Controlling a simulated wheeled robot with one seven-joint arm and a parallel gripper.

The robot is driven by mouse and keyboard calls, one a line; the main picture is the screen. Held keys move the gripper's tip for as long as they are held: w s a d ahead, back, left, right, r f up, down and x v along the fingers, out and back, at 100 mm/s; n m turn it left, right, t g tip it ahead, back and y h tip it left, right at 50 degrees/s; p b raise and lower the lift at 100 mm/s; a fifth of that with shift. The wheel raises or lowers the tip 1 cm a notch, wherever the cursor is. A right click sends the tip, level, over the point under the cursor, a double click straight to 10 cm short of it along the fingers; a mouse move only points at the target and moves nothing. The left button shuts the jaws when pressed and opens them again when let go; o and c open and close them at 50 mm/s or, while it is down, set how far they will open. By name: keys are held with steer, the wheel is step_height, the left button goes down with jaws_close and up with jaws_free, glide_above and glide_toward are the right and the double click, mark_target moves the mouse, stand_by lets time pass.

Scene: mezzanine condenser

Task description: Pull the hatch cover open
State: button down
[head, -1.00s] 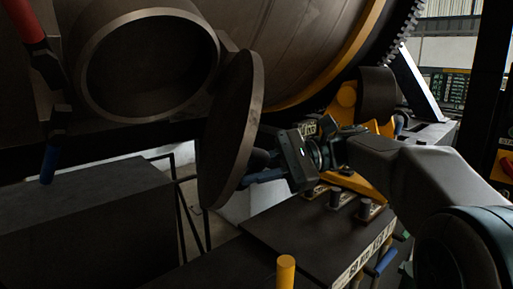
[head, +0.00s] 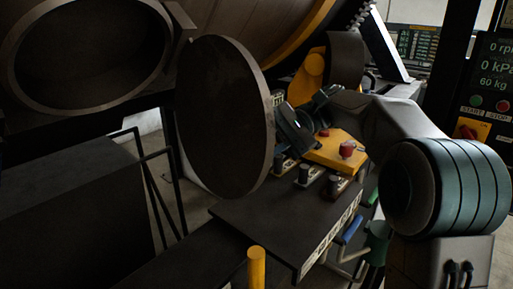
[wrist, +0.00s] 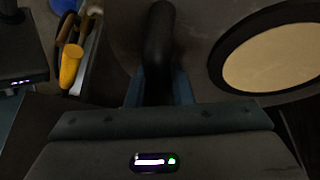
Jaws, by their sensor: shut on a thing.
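The hatch cover (head: 225,115) is a thick dark round plate. In the head view it stands swung well away from the round hatch opening (head: 90,55), with its flat face towards the camera. The opening is uncovered and dark inside. My gripper (wrist: 160,78) is behind the cover's right edge in the head view, its fingertips hidden there. In the wrist view its two blue fingers are shut on a dark bar-like handle (wrist: 160,30) that stands out from the cover's outer face (wrist: 115,25).
A dark bench (head: 285,225) with a yellow post (head: 257,268) stands below the cover. A yellow box with a red knob (head: 340,150) sits close to my wrist. A dark block (head: 75,205) is at left. A control panel (head: 490,80) is at far right.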

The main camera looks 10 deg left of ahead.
steer(key=shift+w+d, duration=0.1)
steer(key=shift+w, duration=0.05)
steer(key=c, duration=1.3)
jaws_free()
steer(key=shift+w, duration=0.15)
steer(key=p+v, duration=0.4)
steer(key=v, duration=0.9)
steer(key=shift+d+p, duration=0.3)
steer(key=shift+d, duration=0.1)
steer(key=shift+w, duration=0.15)
